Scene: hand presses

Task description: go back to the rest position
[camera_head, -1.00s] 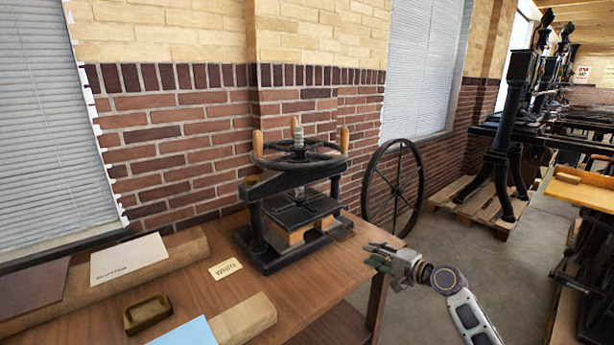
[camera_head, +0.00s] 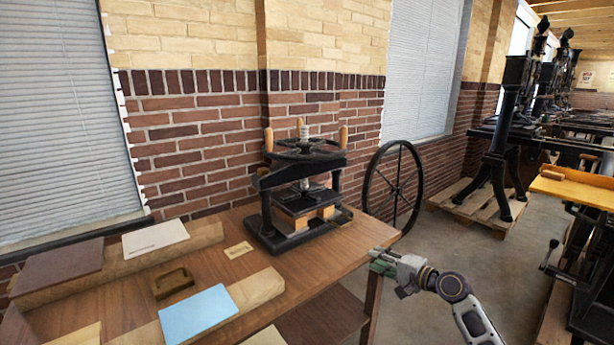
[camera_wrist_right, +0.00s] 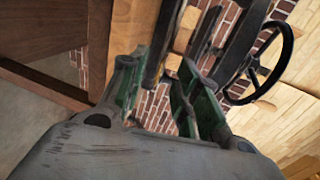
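My right gripper (camera_head: 381,262) is in the air off the right end of the wooden bench (camera_head: 330,255), to the right of the black hand press (camera_head: 300,190). In the right wrist view its two green fingers (camera_wrist_right: 157,85) stand apart with nothing held between them. The press has a handwheel with wooden handles on top and a light wooden block (camera_head: 305,218) between its plates. My left gripper is not in view.
On the bench lie a blue sheet (camera_head: 199,313), a small wooden tray (camera_head: 172,283), a card (camera_head: 239,250), a white booklet (camera_head: 155,238) and a brown board (camera_head: 62,268). A large spoked wheel (camera_head: 393,187) stands behind. Open floor (camera_head: 465,255) lies at the right.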

